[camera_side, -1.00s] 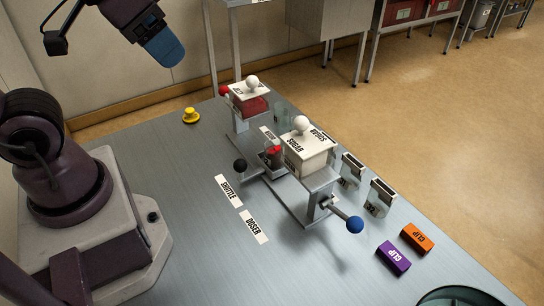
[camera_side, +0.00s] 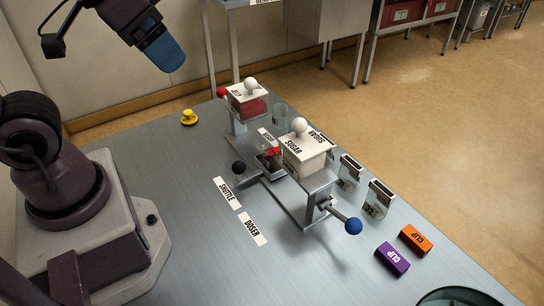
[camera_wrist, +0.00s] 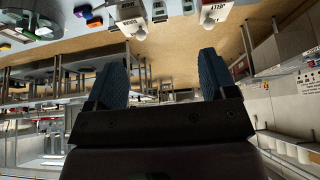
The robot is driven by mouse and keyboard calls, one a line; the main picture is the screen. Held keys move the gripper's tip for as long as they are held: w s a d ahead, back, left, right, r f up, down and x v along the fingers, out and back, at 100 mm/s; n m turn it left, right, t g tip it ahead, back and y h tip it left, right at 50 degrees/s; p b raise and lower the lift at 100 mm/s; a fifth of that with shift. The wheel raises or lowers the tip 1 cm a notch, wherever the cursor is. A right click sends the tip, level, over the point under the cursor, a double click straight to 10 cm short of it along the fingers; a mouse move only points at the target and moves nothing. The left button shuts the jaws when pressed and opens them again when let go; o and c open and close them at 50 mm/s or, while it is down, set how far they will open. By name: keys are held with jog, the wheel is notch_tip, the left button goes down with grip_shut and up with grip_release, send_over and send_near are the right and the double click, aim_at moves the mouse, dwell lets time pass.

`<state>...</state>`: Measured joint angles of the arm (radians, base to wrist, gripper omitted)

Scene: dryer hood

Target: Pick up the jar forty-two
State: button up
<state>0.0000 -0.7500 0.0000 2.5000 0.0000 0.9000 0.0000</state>
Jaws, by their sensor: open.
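Two small clear jars with metal tops stand beside the dispenser at the right in the side view. The nearer jar (camera_side: 380,199) has a dark number that seems to end in 2; its first digit is too small to read surely. The farther jar (camera_side: 349,171) also has a number that I cannot read. My gripper (camera_side: 165,53) is high at the upper left, well away from both jars. In the wrist view my gripper (camera_wrist: 165,78) has its two blue fingers wide apart with nothing between them.
A white SUGAR hopper (camera_side: 307,157) and a red-filled hopper (camera_side: 248,106) stand on the grey table. A blue-knobbed lever (camera_side: 353,226) sticks out near the jars. Purple (camera_side: 392,258) and orange (camera_side: 415,239) CLIP blocks lie at the front right. A yellow object (camera_side: 189,118) sits at the far left.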

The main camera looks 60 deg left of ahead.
jog(key=m+t+h, duration=0.3)
jog(key=m+t, duration=0.2)
send_over(272, 148)
jog(key=s+a, duration=0.1)
jog(key=s, duration=0.2)
notch_tip(272, 148, down, 21)
jog(key=s+f+n+t, duration=0.2)
jog(key=s+f, duration=0.2)
jog(key=f, duration=0.2)
jog(key=shift+t, duration=0.3)
jog(key=x, duration=0.7)
jog(key=shift+w+a, duration=0.1)
jog(key=shift+a, duration=0.25)
jog(key=c, duration=1)
